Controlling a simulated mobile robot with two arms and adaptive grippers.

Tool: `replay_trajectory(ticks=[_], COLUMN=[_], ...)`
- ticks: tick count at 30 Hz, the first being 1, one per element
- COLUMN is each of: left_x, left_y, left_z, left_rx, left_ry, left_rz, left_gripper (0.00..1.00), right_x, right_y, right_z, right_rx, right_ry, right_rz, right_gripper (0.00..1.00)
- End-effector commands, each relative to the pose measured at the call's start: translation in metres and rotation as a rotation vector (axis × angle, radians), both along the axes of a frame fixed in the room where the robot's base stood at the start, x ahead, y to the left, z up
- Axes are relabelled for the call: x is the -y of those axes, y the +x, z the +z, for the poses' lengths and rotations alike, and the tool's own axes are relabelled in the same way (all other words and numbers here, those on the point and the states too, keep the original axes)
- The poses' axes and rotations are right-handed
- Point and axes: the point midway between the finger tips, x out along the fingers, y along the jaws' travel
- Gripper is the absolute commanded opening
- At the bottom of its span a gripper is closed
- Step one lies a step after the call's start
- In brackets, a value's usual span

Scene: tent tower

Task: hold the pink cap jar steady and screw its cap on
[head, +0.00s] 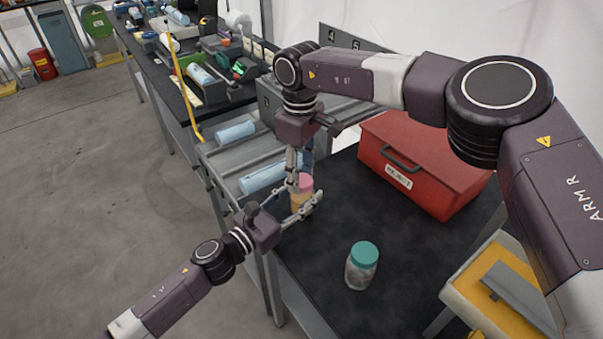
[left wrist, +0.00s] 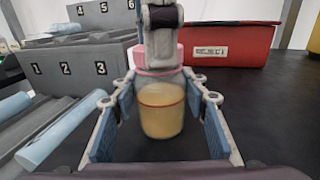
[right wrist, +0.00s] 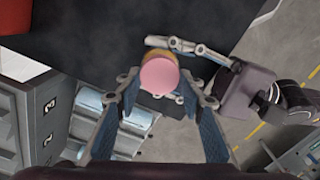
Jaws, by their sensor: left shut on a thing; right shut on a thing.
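The pink cap jar (head: 299,203) stands upright near the left edge of the dark table. In the left wrist view its clear body (left wrist: 161,118) shows yellowish contents and a thin red ring. The pink cap (right wrist: 159,76) sits on top of the jar; whether its threads are engaged cannot be seen. My left gripper (head: 305,207) comes in from the side, low, and is shut on the jar body. My right gripper (head: 299,184) points down from above and is shut on the cap, its fingers at the cap's sides.
A green-capped jar (head: 362,266) stands nearer on the table. A red toolbox (head: 425,165) is behind to the right. A grey numbered rack (left wrist: 75,67) with light-blue cylinders (head: 263,178) borders the left. The table's middle is clear.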

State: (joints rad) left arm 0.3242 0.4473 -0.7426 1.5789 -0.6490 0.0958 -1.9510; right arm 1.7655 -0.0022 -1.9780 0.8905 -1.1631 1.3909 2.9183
Motion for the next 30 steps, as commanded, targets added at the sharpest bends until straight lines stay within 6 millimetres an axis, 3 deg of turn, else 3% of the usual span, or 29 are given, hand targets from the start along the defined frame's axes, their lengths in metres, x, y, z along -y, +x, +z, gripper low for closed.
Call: replay_trajectory(ticks=[15, 16, 21, 30], left_x=[-0.0021, -0.0024, -0.0019, -0.0008], left_y=[0.0027, 0.0027, 0.0023, 0.0013], left_z=[-0.0001, -0.0001, 0.0, 0.0001], left_rx=[-0.002, -0.002, -0.002, -0.001], left_ry=[-0.001, -0.001, -0.001, -0.001], left_rz=[0.008, 0.009, 0.007, 0.004], left_gripper=[0.0, 0.0, 0.0, 0.0], right_x=[0.0014, 0.0015, 0.0019, 0.0023], right_y=[-0.0014, -0.0014, -0.0007, 0.0005], right_z=[0.0004, 0.0004, 0.0005, 0.0029], right_rx=[-0.008, -0.008, -0.005, -0.003], right_ry=[0.006, 0.006, 0.006, 0.007], right_rz=[-0.102, -0.102, -0.102, -0.103], right_gripper=[0.27, 0.37, 0.53, 0.53])
